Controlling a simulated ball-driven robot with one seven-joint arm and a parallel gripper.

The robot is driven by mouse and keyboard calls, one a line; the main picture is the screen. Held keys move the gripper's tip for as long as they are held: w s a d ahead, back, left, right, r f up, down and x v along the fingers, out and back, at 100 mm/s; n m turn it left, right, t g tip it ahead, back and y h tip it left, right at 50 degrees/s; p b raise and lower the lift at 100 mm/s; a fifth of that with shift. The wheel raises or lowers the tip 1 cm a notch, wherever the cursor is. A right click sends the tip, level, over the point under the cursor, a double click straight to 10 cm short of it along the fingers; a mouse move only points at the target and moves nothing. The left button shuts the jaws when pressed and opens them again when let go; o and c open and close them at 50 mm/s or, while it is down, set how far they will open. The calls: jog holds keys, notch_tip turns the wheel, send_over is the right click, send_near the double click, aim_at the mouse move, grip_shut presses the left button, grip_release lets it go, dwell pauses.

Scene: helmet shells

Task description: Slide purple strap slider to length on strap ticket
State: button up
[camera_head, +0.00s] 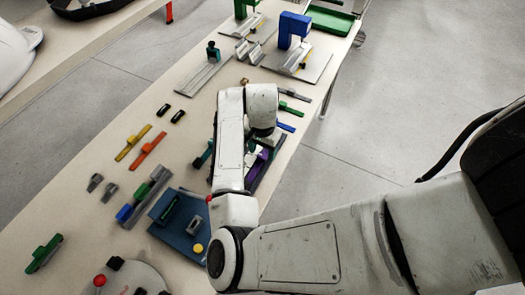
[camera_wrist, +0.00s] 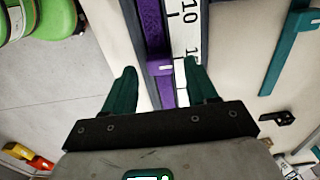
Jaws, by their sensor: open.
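The purple strap (camera_wrist: 152,25) runs beside a white scale (camera_wrist: 187,28) printed with black numbers in the wrist view. The purple strap slider (camera_wrist: 159,68) is a block across the strap, with a small pale mark at its edge. My gripper (camera_wrist: 160,68) is open, with one dark green finger on each side of the slider. Gaps show between both fingers and the slider, and I cannot tell the fingers' height above it. In the head view the purple strap (camera_head: 263,165) shows in part beside my arm, which hides the rest and most of the gripper.
A teal strap (camera_wrist: 288,50) and a small black clip (camera_wrist: 277,118) lie to the right in the wrist view. In the head view, yellow (camera_head: 133,142) and orange (camera_head: 148,152) straps, a blue tray (camera_head: 181,225) and a blue post (camera_head: 292,28) stand on the table.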

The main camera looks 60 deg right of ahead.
aim_at(263, 155)
notch_tip(263, 155, up, 10)
jog(key=shift+f+b, duration=0.2)
jog(key=shift+b, duration=0.15)
dwell(0.4)
jog(key=s+d+r+n+t+h, duration=0.1)
jog(key=s+d+r+n+h, duration=0.1)
jog(key=d+n+h, duration=0.4)
jog(key=s+a+f+n+y, duration=0.3)
jog(key=s+a+f+n, duration=0.2)
jog(key=a, duration=0.4)
jog(key=s+a+f+n+y, duration=0.2)
jog(key=s+a+f+n, duration=0.4)
jog(key=a, duration=0.3)
jog(key=shift+s+a+f+y, duration=0.35)
jog(key=shift+s+f+y, duration=0.05)
jog(key=shift+s+f, duration=0.1)
dwell(1.5)
